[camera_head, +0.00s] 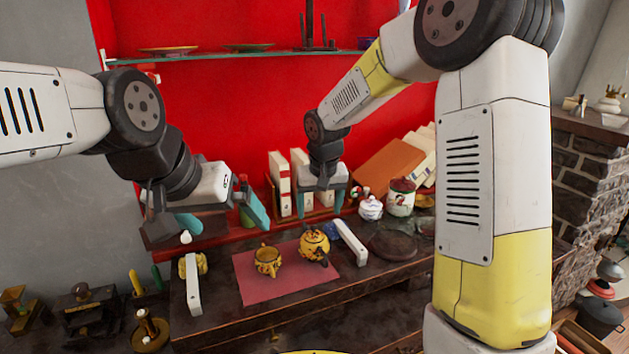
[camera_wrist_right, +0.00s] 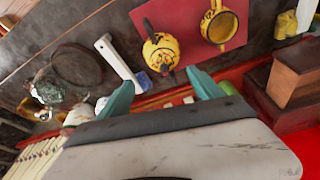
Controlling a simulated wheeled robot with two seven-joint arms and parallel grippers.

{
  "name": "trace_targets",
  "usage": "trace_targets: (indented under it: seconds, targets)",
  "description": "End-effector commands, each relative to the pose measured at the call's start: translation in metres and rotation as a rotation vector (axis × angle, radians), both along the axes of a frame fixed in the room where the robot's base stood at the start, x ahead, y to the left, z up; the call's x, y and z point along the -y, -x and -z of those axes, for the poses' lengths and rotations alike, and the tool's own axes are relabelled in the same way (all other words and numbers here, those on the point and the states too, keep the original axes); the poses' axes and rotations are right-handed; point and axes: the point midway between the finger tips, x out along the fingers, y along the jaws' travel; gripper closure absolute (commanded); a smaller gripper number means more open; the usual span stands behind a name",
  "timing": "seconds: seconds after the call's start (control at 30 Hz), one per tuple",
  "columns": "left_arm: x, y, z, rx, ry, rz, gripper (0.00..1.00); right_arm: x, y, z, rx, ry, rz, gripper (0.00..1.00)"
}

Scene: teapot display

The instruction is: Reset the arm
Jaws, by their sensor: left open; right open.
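My left gripper (camera_head: 222,212) is at the left of the head view, its teal fingers apart and nothing between them, above the left end of the dark table. My right gripper (camera_head: 322,202) hangs over the back of the table, in front of the books. Its teal fingers also show spread and empty in the right wrist view (camera_wrist_right: 163,92). A yellow teapot (camera_head: 314,244) and a yellow cup (camera_head: 267,261) stand on a red mat (camera_head: 262,290). In the right wrist view the teapot (camera_wrist_right: 160,52) and cup (camera_wrist_right: 219,25) are clear of the fingers.
A white bar (camera_head: 350,243) lies right of the teapot and another (camera_head: 193,285) left of the mat. White jars (camera_head: 371,208) and a dark round plate (camera_head: 393,245) are at the back right. Books (camera_head: 280,182) stand against the red wall. A glass shelf (camera_head: 240,56) runs above.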

Motion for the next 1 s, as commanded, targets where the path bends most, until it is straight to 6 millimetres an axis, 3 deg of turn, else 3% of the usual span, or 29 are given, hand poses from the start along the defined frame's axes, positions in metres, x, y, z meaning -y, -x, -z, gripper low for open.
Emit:
trace_targets:
  seconds: [0.17, 0.3, 0.5, 0.8, 1.0]
  targets:
    - [0.000, 0.000, 0.000, 0.000, 0.000, 0.000, 0.00, 0.039, 0.036, -0.053, 0.049, -0.028, 0.033, 0.24]
    - [0.000, 0.000, 0.000, 0.000, 0.000, 0.000, 0.00, 0.069, 0.078, -0.088, 0.087, -0.056, 0.057, 0.24]
    - [0.000, 0.000, 0.000, 0.000, 0.000, 0.000, 0.00, 0.102, 0.144, -0.120, 0.144, -0.103, 0.085, 0.24]
    - [0.000, 0.000, 0.000, 0.000, 0.000, 0.000, 0.00, 0.126, 0.229, -0.132, 0.228, -0.174, 0.110, 0.24]
    - [0.000, 0.000, 0.000, 0.000, 0.000, 0.000, 0.00, 0.129, 0.251, -0.130, 0.252, -0.195, 0.111, 0.24]
